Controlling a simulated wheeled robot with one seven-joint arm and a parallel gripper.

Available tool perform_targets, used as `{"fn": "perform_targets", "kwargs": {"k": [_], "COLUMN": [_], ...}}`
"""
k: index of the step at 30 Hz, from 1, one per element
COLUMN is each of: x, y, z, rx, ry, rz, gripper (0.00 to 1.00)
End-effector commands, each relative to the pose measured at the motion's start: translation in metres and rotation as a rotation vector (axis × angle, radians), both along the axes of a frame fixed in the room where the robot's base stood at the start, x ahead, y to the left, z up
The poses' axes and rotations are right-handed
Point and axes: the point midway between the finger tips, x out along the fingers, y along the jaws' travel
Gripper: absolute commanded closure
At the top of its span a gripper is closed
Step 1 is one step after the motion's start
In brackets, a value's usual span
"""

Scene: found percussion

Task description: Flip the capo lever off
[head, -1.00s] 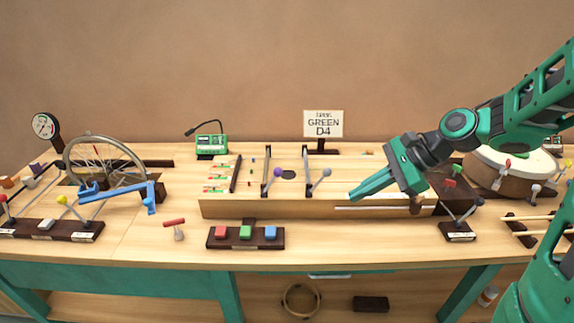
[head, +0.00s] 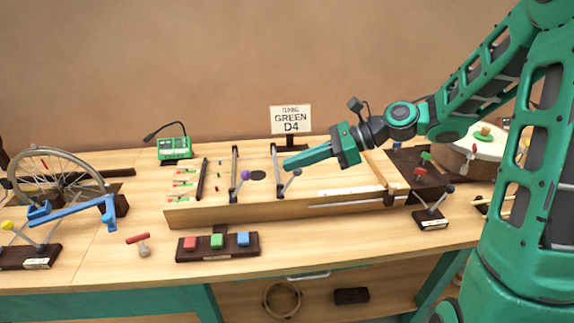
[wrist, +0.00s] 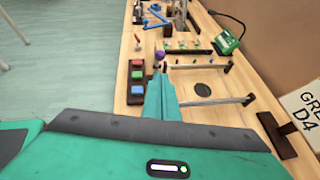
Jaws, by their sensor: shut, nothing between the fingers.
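A long wooden string box on the bench (head: 240,212) carries two crossbars with ball-ended levers. The left lever has a purple ball (head: 245,175); the right one has a grey ball (head: 297,173). I cannot tell from labels which is the capo lever. My gripper (head: 287,165) is shut and empty, reaching in from the right with its tips right by the right crossbar (head: 275,160) and the grey ball; contact is unclear. In the wrist view the shut fingers (wrist: 158,75) point toward the purple ball (wrist: 159,56), and the grey ball is not visible, likely hidden by the fingers.
A block with red, green and blue buttons (head: 218,246) sits in front of the box. A sign reading GREEN D4 (head: 291,119) and a green device (head: 174,148) stand behind. A spoked wheel (head: 50,175) is at left, a drum (head: 470,155) at right.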

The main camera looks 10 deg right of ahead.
Motion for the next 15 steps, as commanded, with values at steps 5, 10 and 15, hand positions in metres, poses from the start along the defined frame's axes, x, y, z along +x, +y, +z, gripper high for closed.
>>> {"fn": "perform_targets", "kwargs": {"k": [5,10,15], "x": [0.004,0.008,0.012], "y": [0.028,0.052,0.068], "z": [-0.014,-0.026,-0.034], "rx": [0.001,0.001,-0.001], "ry": [0.002,0.001,0.001], "rz": [0.004,0.005,0.003], "gripper": [1.00,1.00,1.00]}}
